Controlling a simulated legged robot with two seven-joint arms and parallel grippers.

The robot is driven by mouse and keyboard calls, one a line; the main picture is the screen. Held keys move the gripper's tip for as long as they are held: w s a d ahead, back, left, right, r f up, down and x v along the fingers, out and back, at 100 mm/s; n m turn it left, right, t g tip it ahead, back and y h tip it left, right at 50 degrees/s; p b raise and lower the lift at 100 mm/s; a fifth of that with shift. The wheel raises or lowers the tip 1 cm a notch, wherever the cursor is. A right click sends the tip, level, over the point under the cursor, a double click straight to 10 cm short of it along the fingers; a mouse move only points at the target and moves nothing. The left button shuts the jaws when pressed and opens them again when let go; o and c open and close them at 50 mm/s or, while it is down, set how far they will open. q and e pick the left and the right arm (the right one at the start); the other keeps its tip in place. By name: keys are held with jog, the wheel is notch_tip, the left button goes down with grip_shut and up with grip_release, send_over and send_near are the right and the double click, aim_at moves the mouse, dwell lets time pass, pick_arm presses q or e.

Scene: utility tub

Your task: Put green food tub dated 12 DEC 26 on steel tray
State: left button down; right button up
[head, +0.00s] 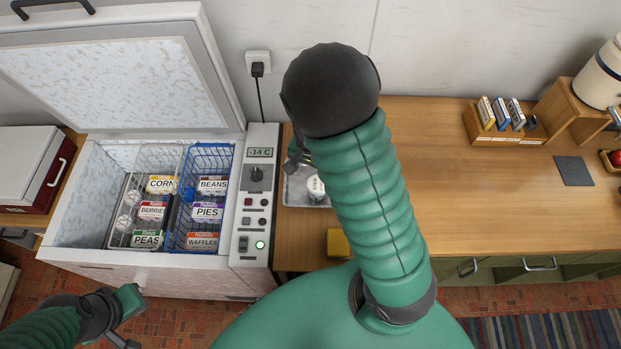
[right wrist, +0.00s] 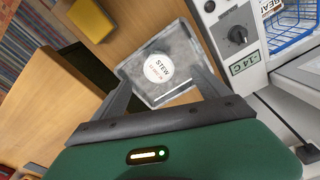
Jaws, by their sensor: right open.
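The steel tray (head: 295,197) lies on the wooden counter just right of the freezer; my right arm covers part of it. A round tub with a white lid (head: 316,186) sits on it. In the right wrist view the lid (right wrist: 158,68) reads STEW, with a smaller line too blurred to read for sure, and stands on the tray (right wrist: 185,45). The tub's side colour does not show clearly. My right gripper (right wrist: 165,82) is open and empty, its fingers pointing toward the tub and tray. My left gripper (head: 130,302) is low at the left, clear of objects; its fingers do not show clearly.
The open chest freezer (head: 75,215) holds a wire basket (head: 118,240) and a blue basket (head: 212,158) with several labelled food boxes. Its control panel (head: 255,205) stands beside the tray. A yellow block (head: 338,243) lies near the counter's front. The counter's middle right is clear.

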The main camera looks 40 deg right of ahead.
jog(key=s+a+r+n+t, duration=0.1)
jog(key=s+a+r+n, duration=0.1)
jog(key=a+n, duration=0.4)
jog(key=s+a+r+n+t+y, duration=0.1)
jog(key=s+a+r+n, duration=0.2)
jog(key=a+r+n, duration=0.2)
jog(key=shift+s+a+r+n, duration=0.2)
jog(key=shift+s+a+n, duration=0.15)
jog(key=shift+a+n, duration=0.35)
jog(key=shift+w, duration=0.15)
jog(key=shift+d, duration=0.2)
